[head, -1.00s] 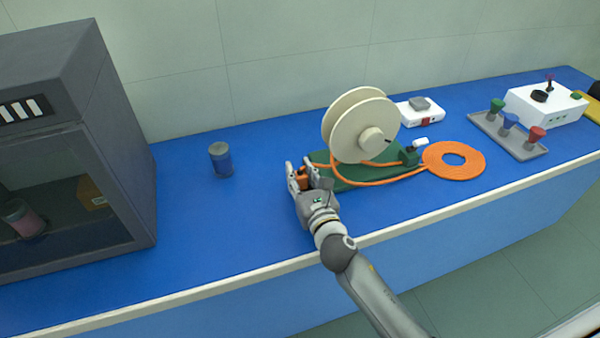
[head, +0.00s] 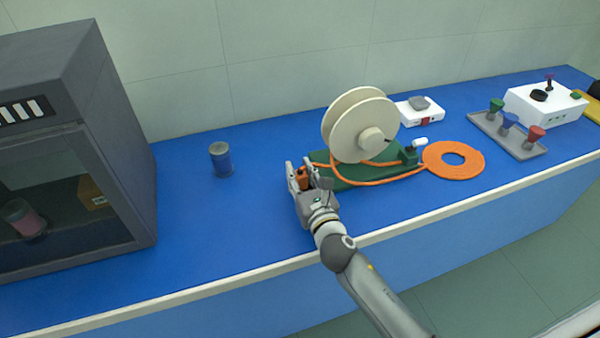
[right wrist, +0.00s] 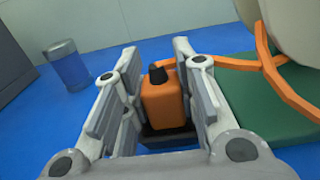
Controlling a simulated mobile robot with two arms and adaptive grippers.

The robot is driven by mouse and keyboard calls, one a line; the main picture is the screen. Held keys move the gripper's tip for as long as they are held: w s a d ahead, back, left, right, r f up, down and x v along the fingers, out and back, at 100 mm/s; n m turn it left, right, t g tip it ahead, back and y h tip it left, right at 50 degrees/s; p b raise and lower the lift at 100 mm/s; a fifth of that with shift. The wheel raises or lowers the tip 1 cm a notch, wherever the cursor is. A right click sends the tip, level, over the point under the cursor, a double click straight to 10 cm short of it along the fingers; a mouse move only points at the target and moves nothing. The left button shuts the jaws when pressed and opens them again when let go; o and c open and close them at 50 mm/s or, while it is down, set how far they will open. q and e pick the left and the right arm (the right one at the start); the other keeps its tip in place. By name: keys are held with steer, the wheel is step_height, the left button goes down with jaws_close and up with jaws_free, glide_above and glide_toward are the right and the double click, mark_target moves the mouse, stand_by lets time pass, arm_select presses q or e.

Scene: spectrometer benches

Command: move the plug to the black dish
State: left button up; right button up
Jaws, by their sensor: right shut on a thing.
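The plug (right wrist: 163,104) is an orange block with a black tip, between the fingers of my right gripper (right wrist: 155,85) in the right wrist view. The right finger lies close against it and a gap shows at the left finger. An orange cable runs from behind it towards the reel. A dark flat piece (right wrist: 168,136) shows under the plug; I cannot tell whether it is the black dish or part of the plug. In the head view my right gripper (head: 303,173) is low over the bench, shut on the plug (head: 304,182). My left gripper is not in view.
A cream cable reel (head: 352,128) stands on a green base (head: 345,183), beside an orange coil (head: 472,165). A blue-grey canister (head: 221,160) stands to the left, near a dark cabinet (head: 120,100).

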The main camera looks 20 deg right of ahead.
mark_target(302, 182)
steer(key=shift+f+b, duration=0.5)
steer(key=shift+f, duration=0.05)
steer(key=o, duration=0.7)
steer(key=shift+s, duration=0.1)
steer(key=shift+s+d, duration=0.1)
steer(key=shift+s, duration=2.45)
steer(key=shift+s+d+f, duration=0.1)
steer(key=shift+s, duration=2.8)
